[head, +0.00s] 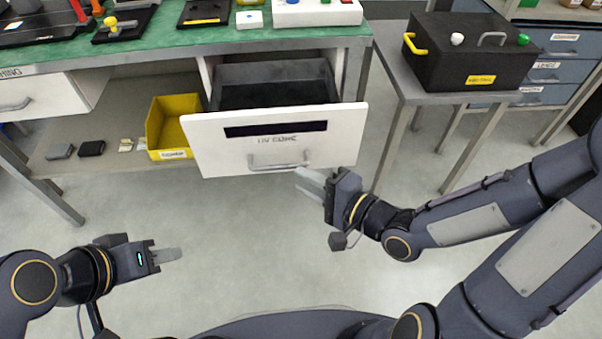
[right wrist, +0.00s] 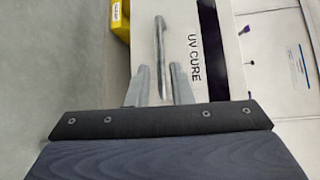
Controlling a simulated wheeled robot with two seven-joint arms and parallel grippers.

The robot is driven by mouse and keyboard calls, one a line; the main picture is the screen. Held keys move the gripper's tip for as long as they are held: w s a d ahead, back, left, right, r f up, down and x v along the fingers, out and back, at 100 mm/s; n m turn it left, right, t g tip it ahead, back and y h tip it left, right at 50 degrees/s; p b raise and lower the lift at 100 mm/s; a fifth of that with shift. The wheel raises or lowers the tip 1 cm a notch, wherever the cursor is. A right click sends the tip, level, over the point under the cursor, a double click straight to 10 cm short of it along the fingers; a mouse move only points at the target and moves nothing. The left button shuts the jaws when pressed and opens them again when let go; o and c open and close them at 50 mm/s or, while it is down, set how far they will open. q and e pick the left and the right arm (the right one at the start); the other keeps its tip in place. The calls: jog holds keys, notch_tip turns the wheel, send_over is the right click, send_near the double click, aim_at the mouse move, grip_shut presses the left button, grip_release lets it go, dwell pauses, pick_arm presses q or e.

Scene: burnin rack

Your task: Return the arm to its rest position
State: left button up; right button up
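My right gripper (head: 309,183) is in front of the white drawer (head: 225,150), just below and right of its handle (head: 280,166). In the right wrist view its fingers (right wrist: 159,85) are apart, and the grey handle bar (right wrist: 161,50) lies ahead, in line with the gap between them. The gripper holds nothing. The drawer, labelled UV CURE, stands pulled out of the bench, with a dark interior (head: 275,90). My left gripper (head: 168,255) hangs over bare floor at the lower left, away from the furniture. Its fingers are seen side-on, so any gap is hidden.
The green-topped bench (head: 160,45) has a lower shelf (head: 105,165) with a yellow bin (head: 155,130) left of the drawer. A black box (head: 450,70) stands on a side table (head: 396,75) at the right. Floor between my arms is clear.

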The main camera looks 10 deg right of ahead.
dwell(0.4)
jog(key=d+f+n+g+h, duration=0.2)
jog(key=d+n+h, duration=0.2)
jog(key=d+h, duration=0.6)
jog(key=s+d+r+n+g+y, duration=0.1)
jog(key=s+d+r+n+g, duration=0.15)
jog(key=s, duration=0.35)
jog(key=s+d+r+n+g+y, duration=0.1)
jog(key=s+d+r+n, duration=0.15)
jog(key=s, duration=0.45)
notch_tip(320, 180, up, 30)
jog(key=s+p, duration=0.1)
jog(key=p, duration=2.9)
jog(key=shift+p, duration=0.3)
